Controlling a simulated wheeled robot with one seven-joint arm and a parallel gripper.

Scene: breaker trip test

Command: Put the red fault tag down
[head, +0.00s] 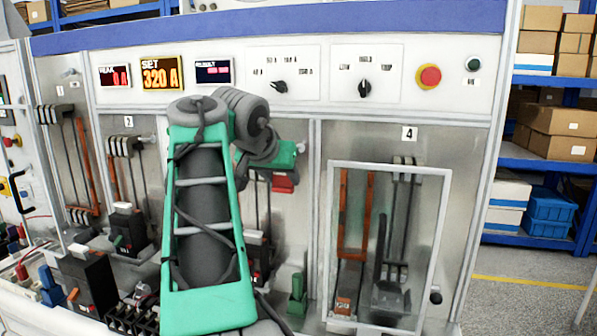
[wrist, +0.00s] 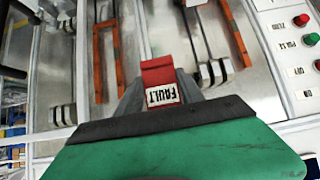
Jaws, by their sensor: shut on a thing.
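The red fault tag (wrist: 158,80) is in my gripper in the wrist view, with its white "FAULT" label facing the camera. My gripper (wrist: 155,88) is shut on it, one dark finger on each side. In the head view the tag (head: 283,183) shows as a small red piece below the green end of my arm, in front of the panel bay left of bay 4. My gripper's fingers are mostly hidden there. I cannot tell from these views whether the tag touches anything behind it.
Bay 4 has a clear framed door (head: 447,215). A green block (head: 298,292) stands on the ledge left of it. Breakers, including one in bay 2 (head: 128,228), stand along the ledge at left. A red button (head: 429,76) and knobs sit on the upper panel.

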